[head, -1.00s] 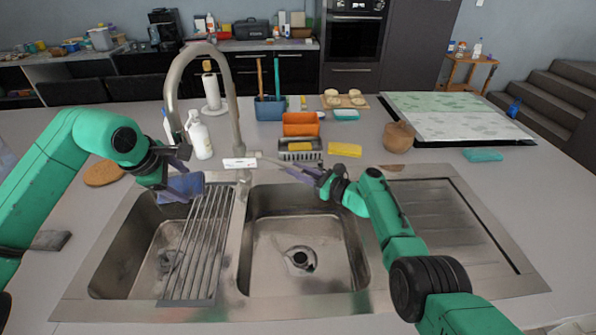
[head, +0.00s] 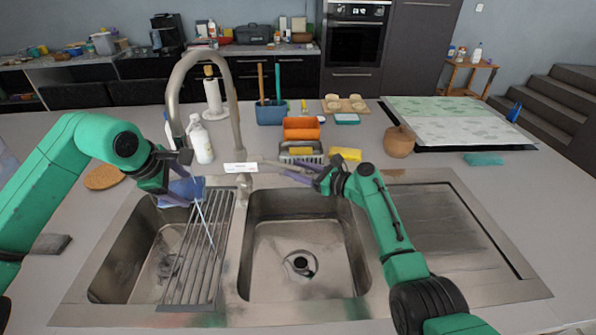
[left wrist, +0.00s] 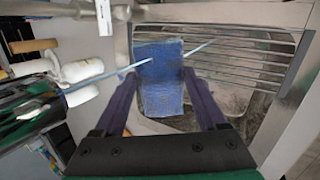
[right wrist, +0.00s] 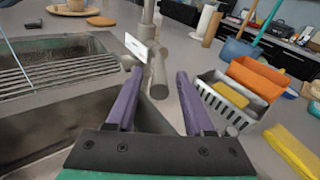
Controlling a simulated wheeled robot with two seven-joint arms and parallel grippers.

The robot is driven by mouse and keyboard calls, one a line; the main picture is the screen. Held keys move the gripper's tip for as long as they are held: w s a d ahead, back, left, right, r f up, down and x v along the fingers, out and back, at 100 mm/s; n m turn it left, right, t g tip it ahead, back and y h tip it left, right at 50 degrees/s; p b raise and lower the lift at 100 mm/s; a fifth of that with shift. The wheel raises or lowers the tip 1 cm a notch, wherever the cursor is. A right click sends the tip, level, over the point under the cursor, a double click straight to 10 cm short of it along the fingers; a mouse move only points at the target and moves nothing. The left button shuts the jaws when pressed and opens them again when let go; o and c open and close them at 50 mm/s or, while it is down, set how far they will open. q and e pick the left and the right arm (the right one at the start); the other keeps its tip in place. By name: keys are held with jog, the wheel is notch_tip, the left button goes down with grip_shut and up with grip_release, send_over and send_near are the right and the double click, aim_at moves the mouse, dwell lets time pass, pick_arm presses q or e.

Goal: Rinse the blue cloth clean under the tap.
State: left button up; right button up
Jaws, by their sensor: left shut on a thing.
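My left gripper (head: 180,181) is shut on the blue cloth (head: 189,190), holding it over the left basin below the spout of the tap (head: 236,110). In the left wrist view the cloth (left wrist: 162,85) hangs between the fingers, and a thin pale stream (left wrist: 198,50) crosses it. In the head view the stream (head: 204,222) runs below the cloth toward the rack. My right gripper (head: 318,178) is beside the tap. In the right wrist view its fingers (right wrist: 157,95) are apart, with the tap's lever (right wrist: 158,72) between them and a gap visible.
A metal drying rack (head: 200,265) spans part of the left basin. The right basin (head: 300,240) is empty. Behind the sink stand a white bottle (head: 201,143), a grey caddy (head: 300,152) and a yellow sponge (head: 346,154). The right drainboard (head: 440,225) is clear.

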jog(key=shift+s+d, duration=0.1)
jog(key=v, duration=1.1)
jog(key=shift+s+d, duration=0.2)
jog(key=shift+d, duration=0.15)
jog(key=shift+r, duration=0.1)
pick_arm(q)
jog(key=shift+d, duration=0.15)
jog(key=shift+s+d, duration=0.1)
jog(key=shift+d, duration=0.35)
pick_arm(e)
jog(key=shift+r, duration=0.15)
pick_arm(q)
jog(key=shift+a, duration=0.1)
jog(key=shift+a, duration=0.55)
jog(key=shift+d, duration=0.1)
